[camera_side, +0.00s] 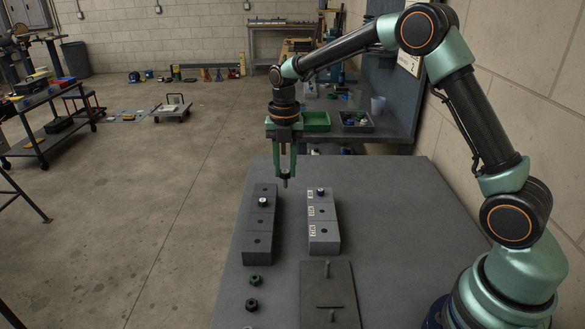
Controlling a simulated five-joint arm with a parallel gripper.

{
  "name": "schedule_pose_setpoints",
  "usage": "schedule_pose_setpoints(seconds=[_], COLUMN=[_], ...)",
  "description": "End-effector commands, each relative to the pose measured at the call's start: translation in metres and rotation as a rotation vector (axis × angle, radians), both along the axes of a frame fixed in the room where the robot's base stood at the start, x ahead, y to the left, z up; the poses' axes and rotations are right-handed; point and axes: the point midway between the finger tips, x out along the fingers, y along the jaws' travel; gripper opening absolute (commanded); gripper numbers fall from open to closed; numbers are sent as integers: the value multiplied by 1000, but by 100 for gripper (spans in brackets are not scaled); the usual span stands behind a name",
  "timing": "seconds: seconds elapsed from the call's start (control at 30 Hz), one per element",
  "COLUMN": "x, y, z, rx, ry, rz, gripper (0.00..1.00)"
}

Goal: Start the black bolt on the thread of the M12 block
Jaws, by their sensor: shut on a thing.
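My gripper (285,177) hangs fingers down above the far side of the grey table, shut on a small dark bolt. Only the bolt's shank (285,184) shows below the fingertips, pointing down; its head is hidden and its colour is unclear. To the right and nearer stands a row of grey blocks with labels (324,244). A blue-topped piece sits on its far block, and the two nearer holes look empty. I cannot read which label is M12. The bolt is clear of these blocks.
A green hex piece (254,281) and a black one (251,305) lie in front. A dark plate (330,285) with a handle lies at right. The table's right side is clear.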

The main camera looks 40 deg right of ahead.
Motion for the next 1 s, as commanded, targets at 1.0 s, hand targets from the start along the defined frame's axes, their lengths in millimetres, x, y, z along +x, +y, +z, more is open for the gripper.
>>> schedule_pose_setpoints(seconds=[1.0], x=[-135], y=[4], z=[-19], rx=[1], ry=[4], rz=[0], gripper=[0])
